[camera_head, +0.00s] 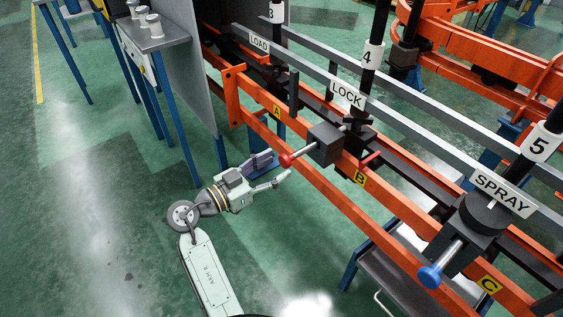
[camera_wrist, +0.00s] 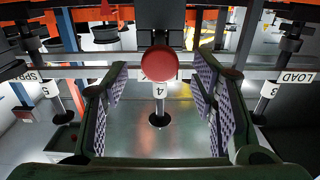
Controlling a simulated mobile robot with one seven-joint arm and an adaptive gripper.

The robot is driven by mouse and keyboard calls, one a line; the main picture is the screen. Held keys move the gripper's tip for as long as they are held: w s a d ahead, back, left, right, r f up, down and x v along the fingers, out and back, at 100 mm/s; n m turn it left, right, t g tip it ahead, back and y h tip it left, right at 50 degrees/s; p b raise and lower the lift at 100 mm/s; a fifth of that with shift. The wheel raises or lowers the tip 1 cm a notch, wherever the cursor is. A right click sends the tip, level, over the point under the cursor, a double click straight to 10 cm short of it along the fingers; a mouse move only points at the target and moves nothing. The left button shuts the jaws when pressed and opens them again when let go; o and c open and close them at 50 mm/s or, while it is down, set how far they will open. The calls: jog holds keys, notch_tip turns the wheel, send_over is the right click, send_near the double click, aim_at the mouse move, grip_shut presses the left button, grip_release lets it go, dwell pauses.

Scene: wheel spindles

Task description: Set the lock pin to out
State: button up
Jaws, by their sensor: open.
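The lock pin has a red round knob (camera_head: 286,160) on a short metal rod. The rod comes out of a dark grey block (camera_head: 325,143) on the orange rail, below the LOCK sign (camera_head: 346,95). My gripper (camera_head: 279,166) is open, with its fingertips close to the knob on either side. In the wrist view the red knob (camera_wrist: 158,65) faces me, between the two padded fingers (camera_wrist: 160,95) and near the upper part of the gap. No finger visibly touches it. How far the knob lies between the fingers in depth is hard to tell.
A blue-knobbed pin (camera_head: 430,276) sits at the SPRAY station (camera_head: 505,194) to the right. The LOAD sign (camera_head: 259,43) is at the left. A grey-topped blue stand (camera_head: 152,38) is at the upper left. Orange rails (camera_head: 330,195) run beside the gripper. Green floor (camera_head: 110,220) is clear.

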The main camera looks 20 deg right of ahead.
jog(key=v, duration=0.8)
jog(key=shift+a, duration=0.35)
jog(key=shift+s, duration=0.15)
